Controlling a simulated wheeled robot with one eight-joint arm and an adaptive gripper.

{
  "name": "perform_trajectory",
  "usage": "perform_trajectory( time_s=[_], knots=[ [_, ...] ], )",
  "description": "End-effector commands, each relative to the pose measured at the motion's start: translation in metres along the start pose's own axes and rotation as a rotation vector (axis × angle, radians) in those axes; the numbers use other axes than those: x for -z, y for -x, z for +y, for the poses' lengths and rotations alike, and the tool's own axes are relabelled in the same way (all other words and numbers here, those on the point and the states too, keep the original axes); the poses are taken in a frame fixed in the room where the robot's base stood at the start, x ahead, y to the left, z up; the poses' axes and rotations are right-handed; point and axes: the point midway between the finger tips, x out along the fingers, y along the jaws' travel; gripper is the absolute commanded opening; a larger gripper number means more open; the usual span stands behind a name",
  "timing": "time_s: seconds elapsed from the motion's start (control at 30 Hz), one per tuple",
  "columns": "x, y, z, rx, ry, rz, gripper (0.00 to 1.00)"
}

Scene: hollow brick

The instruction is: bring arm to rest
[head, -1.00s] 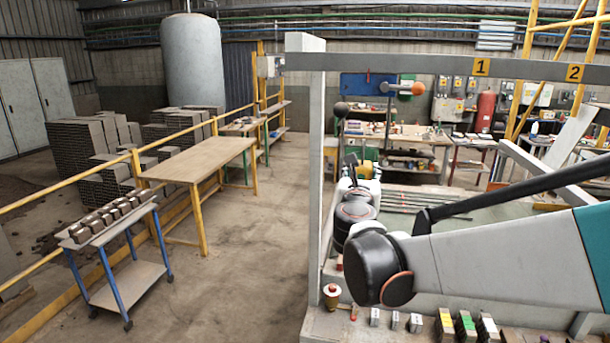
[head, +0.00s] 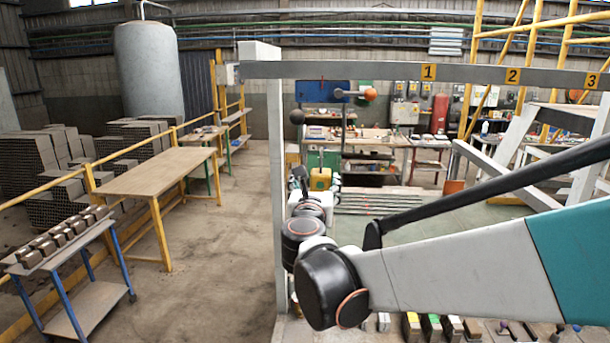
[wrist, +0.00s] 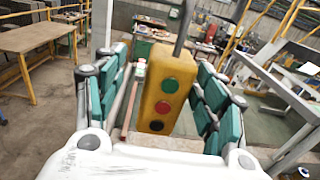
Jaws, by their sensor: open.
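My arm reaches from the right edge to the centre of the head view, bent at a black joint and pointing away from me. My gripper (wrist: 163,65) is open, its teal-padded fingers spread to left and right in the wrist view. A yellow control box (wrist: 160,98) with green, red and black buttons hangs on a dark cable, seen between the fingers. The pads look apart from it; its depth relative to the fingertips is hard to tell. In the head view the yellow box (head: 320,179) shows just past my wrist, and the fingers are mostly hidden.
A grey gantry beam (head: 380,72) with numbered yellow plates crosses above my arm, on a post (head: 276,180) left of it. A wooden table (head: 150,172) and a blue-legged cart (head: 90,300) stand left. Small blocks (head: 430,325) lie below my arm. Floor between table and post is clear.

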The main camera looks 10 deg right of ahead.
Motion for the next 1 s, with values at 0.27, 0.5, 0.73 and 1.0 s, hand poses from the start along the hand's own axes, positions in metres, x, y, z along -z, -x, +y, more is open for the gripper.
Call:
perform_trajectory(
  time_s=[0.27,0.5,0.73,1.0],
  knots=[
    [-0.001,0.08,-0.011,-0.021,0.0,0.0,0.65],
    [0.017,0.09,-0.023,0.002,-0.079,0.027,0.65],
    [0.105,0.105,-0.073,0.133,-0.529,0.163,0.65],
    [0.223,0.143,-0.12,0.372,-1.16,0.309,0.65]
  ],
)
